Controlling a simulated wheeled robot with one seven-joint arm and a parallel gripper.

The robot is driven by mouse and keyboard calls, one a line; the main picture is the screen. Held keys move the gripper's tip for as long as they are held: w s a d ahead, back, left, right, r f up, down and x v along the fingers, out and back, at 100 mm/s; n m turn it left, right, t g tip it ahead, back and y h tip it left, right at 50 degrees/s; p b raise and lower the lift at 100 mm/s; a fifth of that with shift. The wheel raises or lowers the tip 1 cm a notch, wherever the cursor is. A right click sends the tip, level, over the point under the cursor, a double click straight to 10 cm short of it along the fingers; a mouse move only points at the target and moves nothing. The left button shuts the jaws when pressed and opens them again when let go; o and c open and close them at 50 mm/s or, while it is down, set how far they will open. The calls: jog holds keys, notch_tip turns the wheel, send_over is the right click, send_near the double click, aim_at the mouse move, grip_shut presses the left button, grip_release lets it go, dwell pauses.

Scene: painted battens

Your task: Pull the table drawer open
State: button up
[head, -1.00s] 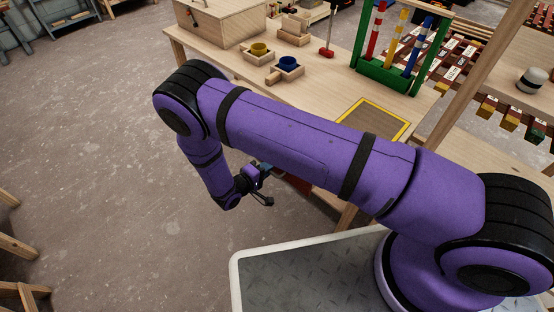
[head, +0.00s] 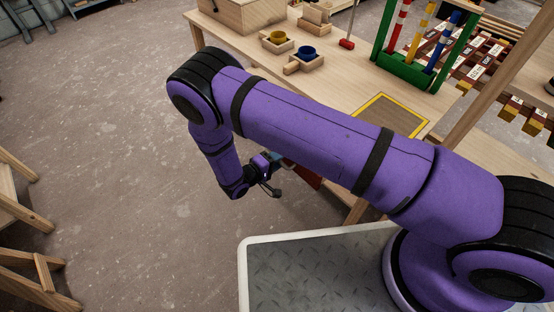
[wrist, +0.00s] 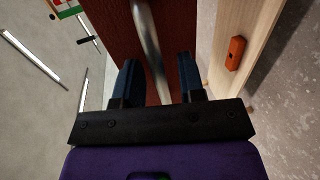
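The table (head: 345,75) stands ahead, and the dark red drawer front (head: 306,177) shows partly below its near edge, behind my arm. In the wrist view the drawer front (wrist: 183,25) carries a grey metal bar handle (wrist: 147,35). My gripper (wrist: 157,65) has its two blue fingers apart, one on each side of the handle. The handle runs between them, with visible gaps, and its lower end is hidden near the gripper body. In the head view my gripper (head: 275,163) is small beside the drawer front. How far the drawer stands out is unclear.
On the table are a blue cup (head: 307,53), a yellow cup (head: 278,38), a red mallet (head: 347,44), a green-framed bead rack (head: 405,68) and a yellow-edged panel (head: 390,115). A wooden stool (head: 35,270) stands at left. Open floor (head: 120,150) lies left of my arm.

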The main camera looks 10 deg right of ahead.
jog(key=v, duration=1)
jog(key=shift+s+a, duration=0.15)
jog(key=shift+a, duration=0.05)
